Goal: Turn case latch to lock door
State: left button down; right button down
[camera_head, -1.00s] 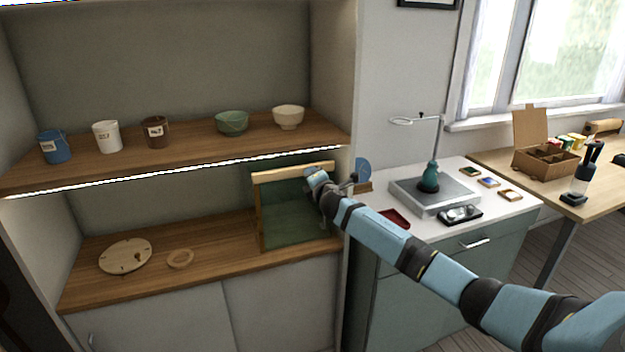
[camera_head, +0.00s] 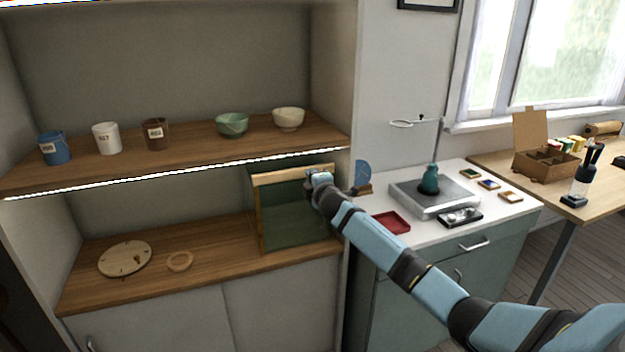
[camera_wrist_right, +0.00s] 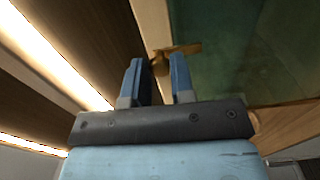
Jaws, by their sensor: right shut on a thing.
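The display case (camera_head: 258,215), with a pale wood frame and green glass, stands on the lower shelf at the right in the head view. My right gripper (camera_head: 317,178) is at the upper right of its door frame. In the right wrist view, the small brass latch (camera_wrist_right: 184,48) lies at the tips of my right gripper (camera_wrist_right: 158,62), beside the green glass (camera_wrist_right: 230,60). The fingers are shut on the latch, with its knob between them. In the head view my gripper hides the latch. My left gripper is not in view.
The upper shelf (camera_head: 200,155) with cups and bowls overhangs the case, a bright light strip along its edge. A round wooden disc (camera_head: 125,258) and a ring (camera_head: 180,261) lie left of the case. A red tray (camera_head: 391,222) sits on the counter beyond my arm.

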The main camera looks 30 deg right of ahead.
jog(key=c, duration=1)
grip_release()
jog(key=v, duration=1.4)
jog(key=shift+f, duration=0.15)
